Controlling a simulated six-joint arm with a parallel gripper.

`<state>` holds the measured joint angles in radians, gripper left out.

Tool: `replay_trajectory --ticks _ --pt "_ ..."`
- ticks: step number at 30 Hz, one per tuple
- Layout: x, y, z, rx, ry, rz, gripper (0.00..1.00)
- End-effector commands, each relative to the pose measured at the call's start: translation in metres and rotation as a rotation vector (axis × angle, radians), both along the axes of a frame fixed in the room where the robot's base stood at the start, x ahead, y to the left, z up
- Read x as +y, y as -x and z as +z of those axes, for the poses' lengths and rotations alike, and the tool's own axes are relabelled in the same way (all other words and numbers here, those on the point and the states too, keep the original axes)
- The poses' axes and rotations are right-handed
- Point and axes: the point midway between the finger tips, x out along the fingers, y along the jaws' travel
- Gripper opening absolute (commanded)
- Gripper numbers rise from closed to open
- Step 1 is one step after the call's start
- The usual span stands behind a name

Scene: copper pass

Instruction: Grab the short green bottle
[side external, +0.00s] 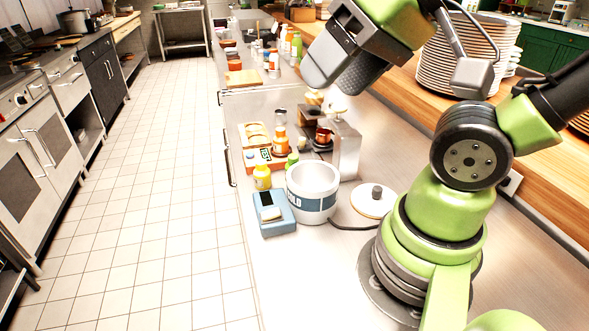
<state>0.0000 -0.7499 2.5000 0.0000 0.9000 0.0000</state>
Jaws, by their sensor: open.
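A small green bottle (291,160) stands on the steel counter just behind the white tub, which hides its lower part. Its full height cannot be told. A yellow bottle (262,177) stands to its left. Farther back, a green bottle (296,48) stands among other bottles. My gripper (338,84) hangs at the top middle of the picture, above the counter, to the right of and higher than the small green bottle. It is open and apart from the bottle, with nothing seen between its jaws.
The white tub (313,190) stands close in front of the small green bottle. A blue scale (274,213), an orange tray (268,160), a steel box (346,150) and a round lid (373,201) are around it. Stacked plates (455,60) stand on the wooden shelf.

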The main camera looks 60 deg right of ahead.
Motion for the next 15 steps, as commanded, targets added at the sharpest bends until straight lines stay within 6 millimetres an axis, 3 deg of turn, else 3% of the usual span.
replay_trajectory --ticks 8,11,15 --pt "-0.001 -0.002 0.000 0.006 0.005 -0.002 0.58" --pt "-0.006 -0.014 0.001 0.037 0.027 -0.009 0.58" --pt "-0.025 -0.047 -0.002 0.127 0.088 -0.022 0.58"
